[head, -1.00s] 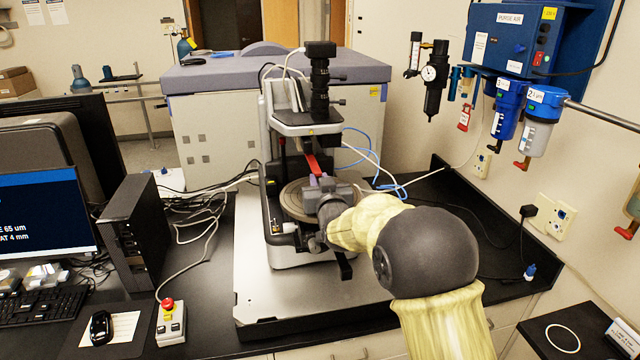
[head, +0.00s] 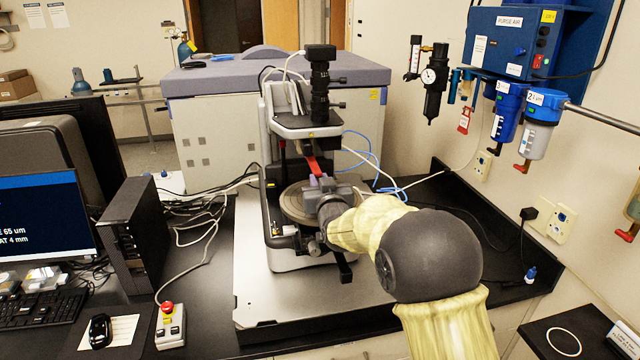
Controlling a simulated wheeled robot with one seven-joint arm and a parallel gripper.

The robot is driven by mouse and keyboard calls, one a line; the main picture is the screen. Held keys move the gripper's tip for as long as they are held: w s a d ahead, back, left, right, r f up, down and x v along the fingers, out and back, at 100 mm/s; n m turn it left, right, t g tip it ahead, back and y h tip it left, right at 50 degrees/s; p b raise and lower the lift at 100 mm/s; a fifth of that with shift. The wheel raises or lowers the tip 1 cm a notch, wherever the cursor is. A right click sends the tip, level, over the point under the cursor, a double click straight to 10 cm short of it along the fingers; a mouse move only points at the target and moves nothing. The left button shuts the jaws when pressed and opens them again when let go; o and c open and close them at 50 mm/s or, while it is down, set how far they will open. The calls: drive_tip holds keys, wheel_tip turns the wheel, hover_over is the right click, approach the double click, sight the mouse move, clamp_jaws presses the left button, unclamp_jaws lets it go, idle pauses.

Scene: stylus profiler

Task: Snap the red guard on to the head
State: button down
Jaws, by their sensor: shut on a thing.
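The red guard (head: 314,165) is a narrow red piece under the profiler's head (head: 307,140), above the round stage (head: 292,203). It is tilted, and I cannot tell whether it touches the head. My gripper (head: 318,183) is at the stage, reaching in from the front right, and is shut on the red guard, which sticks up beyond the fingertips. The fingers are small in this view and partly hidden by my wrist.
The profiler's camera column (head: 320,85) rises above the head. White and blue cables (head: 385,187) run to its right. A red stop button box (head: 171,325) stands at the front left. The bench right of the profiler's base is mostly clear.

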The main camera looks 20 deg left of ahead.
drive_tip(key=shift+r, duration=0.15)
drive_tip(key=c, duration=1.2)
unclamp_jaws()
drive_tip(key=shift+c, duration=0.2)
drive_tip(key=shift+c, duration=0.4)
drive_tip(key=shift+s+d+b, duration=0.25)
drive_tip(key=shift+s+b, duration=0.15)
drive_tip(key=shift+b, duration=0.15)
drive_tip(key=shift+b+v, duration=2.4)
drive_tip(key=shift+v, duration=0.95)
drive_tip(key=shift+s, duration=0.2)
